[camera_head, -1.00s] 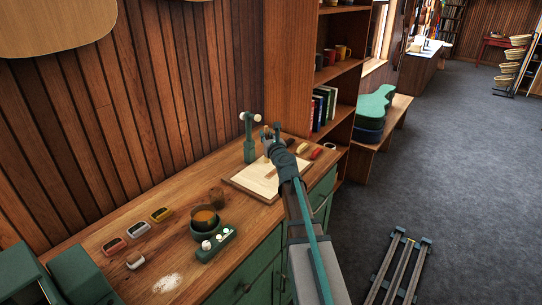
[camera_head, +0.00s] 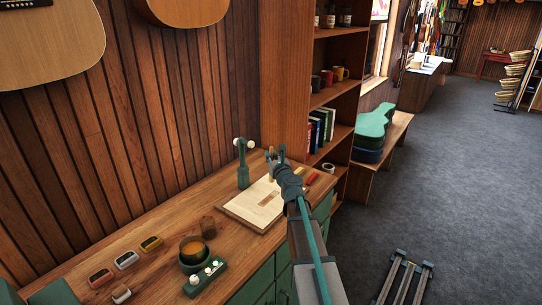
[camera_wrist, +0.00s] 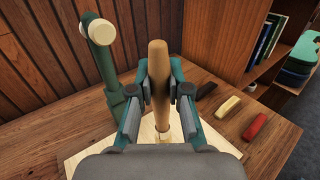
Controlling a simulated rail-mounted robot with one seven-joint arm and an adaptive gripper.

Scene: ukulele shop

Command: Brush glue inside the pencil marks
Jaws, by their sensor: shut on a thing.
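My gripper (camera_head: 272,162) is shut on the wooden handle of a brush (camera_wrist: 158,75). The brush stands nearly upright, its pale lower end (camera_wrist: 164,126) between and beyond the fingers in the wrist view. It is above or at the far part of a pale wooden board (camera_head: 240,208); I cannot tell whether the tip touches. A small brown rectangular patch (camera_head: 268,199) shows on the board. Pencil marks are too small to make out. A dark pot with amber contents (camera_head: 193,250), likely glue, stands on the bench at lower left.
A green post with pale knobs (camera_head: 242,165) stands close left of my gripper, also in the wrist view (camera_wrist: 103,60). Yellow (camera_wrist: 228,106) and red (camera_wrist: 256,126) blocks lie to the right.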

